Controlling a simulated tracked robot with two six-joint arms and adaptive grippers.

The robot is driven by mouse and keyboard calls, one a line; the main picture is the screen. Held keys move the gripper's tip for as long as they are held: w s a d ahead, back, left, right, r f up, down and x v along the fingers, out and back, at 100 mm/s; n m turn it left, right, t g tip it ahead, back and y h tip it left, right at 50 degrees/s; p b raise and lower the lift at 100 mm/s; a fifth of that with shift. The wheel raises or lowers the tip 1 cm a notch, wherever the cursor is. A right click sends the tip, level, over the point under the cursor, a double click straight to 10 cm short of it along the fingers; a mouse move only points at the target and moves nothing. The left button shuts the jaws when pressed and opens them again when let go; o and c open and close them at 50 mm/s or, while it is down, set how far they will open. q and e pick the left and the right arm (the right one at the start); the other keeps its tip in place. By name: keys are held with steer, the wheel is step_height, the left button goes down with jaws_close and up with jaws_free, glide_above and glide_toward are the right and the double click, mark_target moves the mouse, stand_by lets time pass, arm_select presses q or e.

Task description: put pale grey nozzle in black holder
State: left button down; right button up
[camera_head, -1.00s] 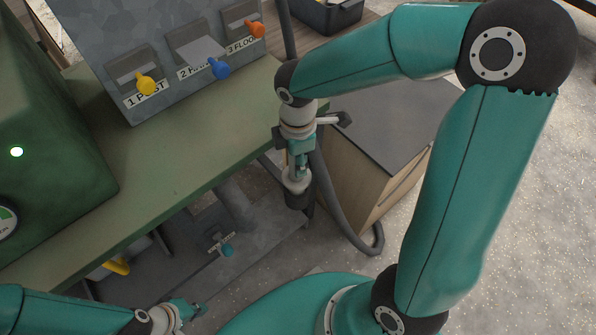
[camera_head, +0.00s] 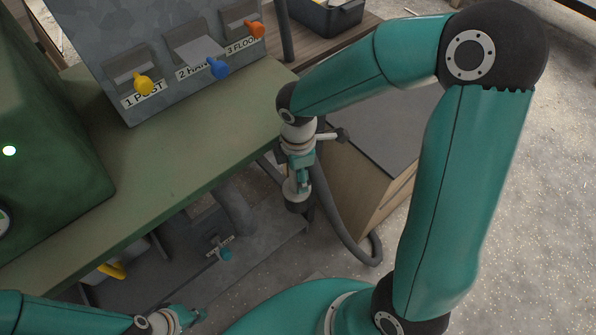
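My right arm comes in from the right, and its gripper (camera_head: 302,172) points down beside the bench's right end. A pale grey nozzle (camera_head: 292,189) shows at its teal fingers, which seem shut on it and partly hide it. A dark round part (camera_head: 299,206) sits directly below the nozzle. I cannot tell whether this is the nozzle's own end or the black holder. No other black holder can be made out clearly. My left gripper (camera_head: 193,316) is low at the bottom left, apart from the nozzle. It is too small to tell its opening.
The green bench (camera_head: 165,150) carries a grey panel with yellow, blue and orange knobs (camera_head: 145,84). A dark hose (camera_head: 345,232) curves down beside a wooden cabinet (camera_head: 352,190) right of my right gripper. A blue-handled valve (camera_head: 224,254) is under the bench.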

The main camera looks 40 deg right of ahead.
steer(key=shift+r, duration=0.15)
steer(key=shift+r, duration=0.25)
step_height(320, 180, up, 12)
steer(key=p, duration=0.3)
steer(key=shift+f+p, duration=0.25)
steer(key=shift+p, duration=0.1)
